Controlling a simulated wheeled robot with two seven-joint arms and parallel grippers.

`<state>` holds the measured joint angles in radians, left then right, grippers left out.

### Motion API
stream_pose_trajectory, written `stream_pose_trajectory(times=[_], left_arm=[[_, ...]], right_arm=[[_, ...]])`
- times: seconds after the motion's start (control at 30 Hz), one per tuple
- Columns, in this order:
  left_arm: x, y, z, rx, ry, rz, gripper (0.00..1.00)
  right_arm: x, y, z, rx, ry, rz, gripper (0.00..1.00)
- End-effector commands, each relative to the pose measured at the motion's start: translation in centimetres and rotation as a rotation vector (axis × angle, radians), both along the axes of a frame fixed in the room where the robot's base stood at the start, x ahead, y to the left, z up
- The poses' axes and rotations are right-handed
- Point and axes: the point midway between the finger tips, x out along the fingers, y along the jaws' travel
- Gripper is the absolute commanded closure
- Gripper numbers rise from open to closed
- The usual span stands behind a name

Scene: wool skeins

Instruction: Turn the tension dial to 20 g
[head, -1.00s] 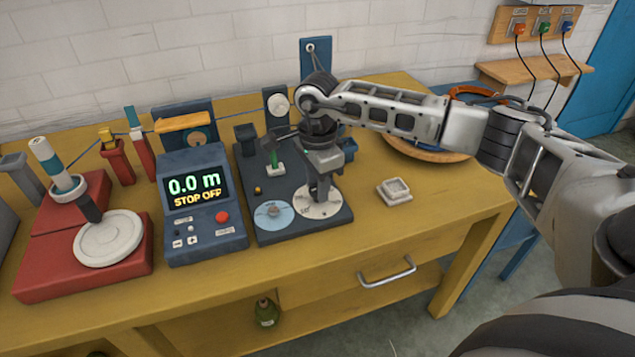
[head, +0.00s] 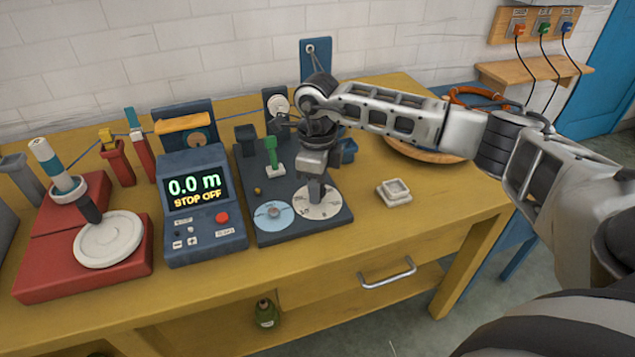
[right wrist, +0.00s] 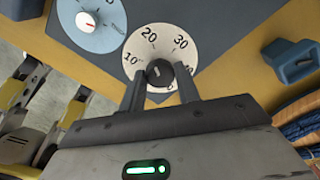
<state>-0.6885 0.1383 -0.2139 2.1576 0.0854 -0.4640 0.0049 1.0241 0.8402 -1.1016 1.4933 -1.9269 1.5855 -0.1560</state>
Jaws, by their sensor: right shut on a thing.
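The tension dial is a cream disc (head: 328,207) with a small dark knob, on the front right of a dark plate (head: 260,230). In the right wrist view the disc (right wrist: 182,38) shows 10, 20 and 30 around the knob (right wrist: 159,71). My right gripper (head: 317,194) points down over the dial, its fingers shut on the knob. They also show in the right wrist view (right wrist: 160,88), one on each side of it. I cannot tell which number the knob's pale mark points at. My left gripper is not in view.
A pale blue dial (head: 273,216) lies just left of the cream one. A green lever (head: 272,155) stands behind. A blue console (head: 205,225) reads 0.0 m, STOP OFF.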

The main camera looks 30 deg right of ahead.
Motion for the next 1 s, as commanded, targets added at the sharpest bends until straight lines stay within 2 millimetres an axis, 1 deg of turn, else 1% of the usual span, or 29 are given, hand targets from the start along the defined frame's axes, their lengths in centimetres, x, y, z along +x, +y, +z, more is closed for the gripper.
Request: stream_pose_trajectory(times=[0.2,0.6,0.63,0.7,1.0], left_arm=[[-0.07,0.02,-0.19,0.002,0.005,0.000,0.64],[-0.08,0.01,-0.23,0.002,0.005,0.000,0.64],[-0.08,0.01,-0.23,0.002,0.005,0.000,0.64],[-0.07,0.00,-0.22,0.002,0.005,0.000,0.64],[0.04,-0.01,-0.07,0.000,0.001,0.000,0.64]], right_arm=[[0.11,0.00,0.17,0.000,-0.004,-0.038,0.91],[0.13,-0.01,0.19,0.000,-0.005,-0.042,0.91],[0.13,-0.01,0.19,0.000,-0.005,-0.042,0.62],[0.11,-0.01,0.17,0.001,-0.004,-0.042,0.46],[0.06,-0.01,0.20,0.001,-0.002,-0.041,0.46]])
